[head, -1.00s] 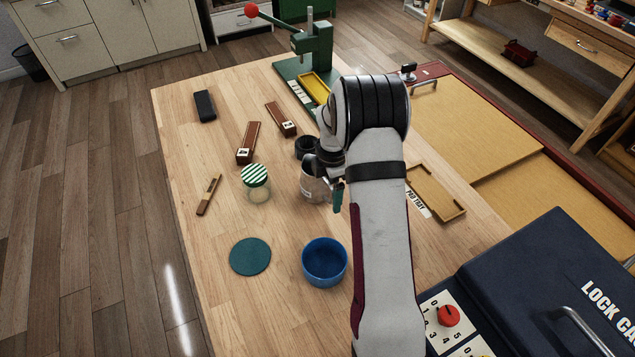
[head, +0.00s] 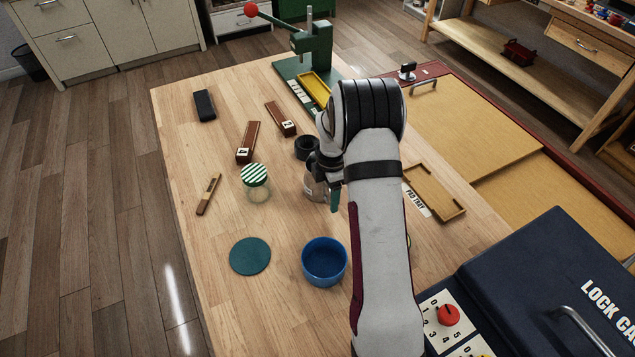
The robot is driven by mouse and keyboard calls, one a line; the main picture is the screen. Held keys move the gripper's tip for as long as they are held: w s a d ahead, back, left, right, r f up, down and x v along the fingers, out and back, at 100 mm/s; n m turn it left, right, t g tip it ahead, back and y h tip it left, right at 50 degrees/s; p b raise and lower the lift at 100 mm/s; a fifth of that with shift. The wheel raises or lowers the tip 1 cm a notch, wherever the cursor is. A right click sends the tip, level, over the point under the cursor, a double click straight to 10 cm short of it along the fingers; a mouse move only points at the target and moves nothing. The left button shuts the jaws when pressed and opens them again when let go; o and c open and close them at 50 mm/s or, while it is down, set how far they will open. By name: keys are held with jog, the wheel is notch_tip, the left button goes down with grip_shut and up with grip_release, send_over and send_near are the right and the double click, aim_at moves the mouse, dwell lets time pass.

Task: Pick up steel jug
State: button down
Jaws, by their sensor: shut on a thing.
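The steel jug (head: 313,189) is near the middle of the wooden table in the head view. It is pale metallic with a small label, and my arm and wrist hide most of it. My gripper (head: 326,184) is shut on the jug at its upper part, with one teal fingertip showing at its right. The jug looks upright; I cannot tell whether its base touches the table.
A glass jar with a striped lid (head: 256,183) stands close to the left. A blue bowl (head: 324,261) and a teal disc (head: 250,256) are in front. A black ring-shaped part (head: 306,147) is just behind. A pad tray (head: 436,193) lies to the right.

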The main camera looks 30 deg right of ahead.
jog(key=shift+r, duration=0.15)
jog(key=shift+r, duration=0.9)
notch_tip(320, 180, up, 2)
jog(key=s+d+r, duration=0.7)
jog(key=s, duration=0.2)
jog(key=shift+s+d, duration=0.1)
dwell(2.6)
